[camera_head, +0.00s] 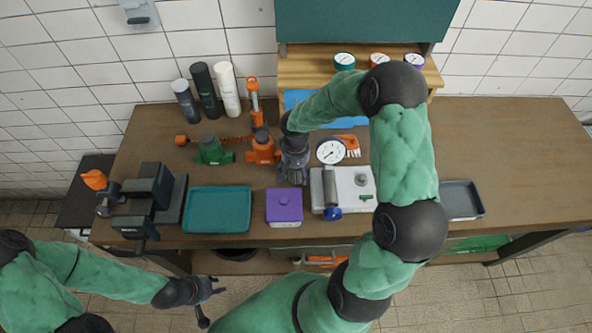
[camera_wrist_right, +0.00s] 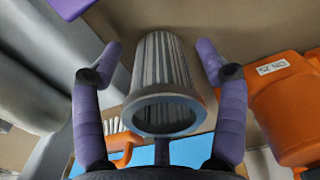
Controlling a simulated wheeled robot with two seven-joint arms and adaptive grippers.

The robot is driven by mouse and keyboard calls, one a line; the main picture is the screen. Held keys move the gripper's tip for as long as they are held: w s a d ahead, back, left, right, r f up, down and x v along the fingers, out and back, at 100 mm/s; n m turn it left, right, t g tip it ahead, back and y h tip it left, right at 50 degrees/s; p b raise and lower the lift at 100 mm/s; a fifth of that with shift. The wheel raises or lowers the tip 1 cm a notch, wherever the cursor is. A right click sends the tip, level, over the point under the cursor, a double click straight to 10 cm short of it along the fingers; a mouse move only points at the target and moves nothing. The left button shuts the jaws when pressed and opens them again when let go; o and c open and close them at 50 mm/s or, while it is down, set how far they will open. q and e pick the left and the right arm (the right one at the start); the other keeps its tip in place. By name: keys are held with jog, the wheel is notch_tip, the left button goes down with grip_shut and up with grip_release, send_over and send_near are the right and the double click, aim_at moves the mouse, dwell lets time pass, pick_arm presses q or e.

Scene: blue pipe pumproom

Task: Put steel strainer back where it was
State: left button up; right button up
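The steel strainer (camera_wrist_right: 160,75), a ribbed grey tapered basket with a round rim, is between the fingers of my right gripper (camera_wrist_right: 162,62) in the right wrist view. The fingers are spread, with a gap to the strainer on each side. In the head view my right gripper (camera_head: 292,178) points down at the bench between the orange valve and the grey block; the strainer is hidden there. My left gripper (camera_head: 212,302) is in front of the bench, apart from everything, with its fingers spread and empty.
The bench's right side is clear.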

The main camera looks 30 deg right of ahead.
jog(key=shift+r, duration=0.2)
notch_tip(320, 180, up, 12)
jog(key=p, duration=0.2)
dwell(0.4)
jog(key=shift+w, duration=0.1)
dwell(0.7)
